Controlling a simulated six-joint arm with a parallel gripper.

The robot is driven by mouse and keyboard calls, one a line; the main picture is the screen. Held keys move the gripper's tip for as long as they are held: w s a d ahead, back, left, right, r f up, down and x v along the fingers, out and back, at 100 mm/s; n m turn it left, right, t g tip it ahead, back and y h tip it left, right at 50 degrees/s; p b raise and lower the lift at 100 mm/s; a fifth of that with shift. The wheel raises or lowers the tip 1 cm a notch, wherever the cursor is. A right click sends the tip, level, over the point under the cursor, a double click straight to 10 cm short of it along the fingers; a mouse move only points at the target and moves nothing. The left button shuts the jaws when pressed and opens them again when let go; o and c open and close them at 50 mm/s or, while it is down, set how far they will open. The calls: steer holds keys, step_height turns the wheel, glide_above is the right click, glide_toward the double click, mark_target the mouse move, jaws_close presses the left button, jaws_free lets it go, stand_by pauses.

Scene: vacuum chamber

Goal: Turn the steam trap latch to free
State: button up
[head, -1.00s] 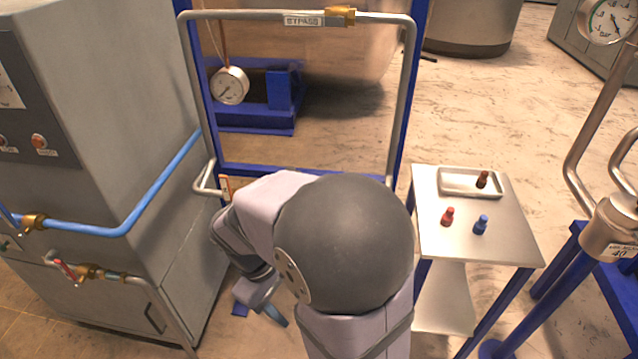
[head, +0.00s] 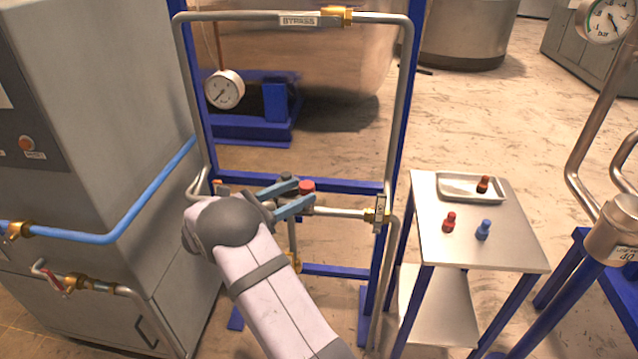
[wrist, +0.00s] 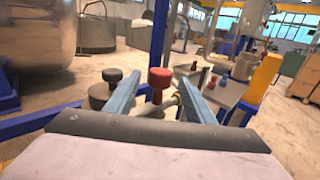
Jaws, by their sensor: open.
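A red knob (head: 306,186) stands on the pipework inside the blue frame. In the wrist view the red knob (wrist: 159,80) shows upright between my two blue fingers, with a gap on both sides. A black knob (wrist: 112,76) on a round grey body is just left of the left finger. I cannot tell from any readable label which part is the steam trap latch. My gripper (head: 302,192) is open around the red knob's place, seemingly without touching it; it also shows in the wrist view (wrist: 159,76). The knob's lower stem is partly hidden by the gripper.
The bypass pipe (head: 296,19) arches over the work spot, between the blue frame posts. A grey cabinet (head: 90,120) with a blue pipe (head: 130,215) stands left. A steel side table (head: 480,250) with a tray and small red and blue bottles stands right. A gauge (head: 225,90) is behind.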

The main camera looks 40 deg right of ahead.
steer(key=d+p, duration=0.2)
steer(key=d, duration=0.5)
steer(key=shift+d, duration=0.25)
steer(key=shift+c, duration=0.7)
jaws_close()
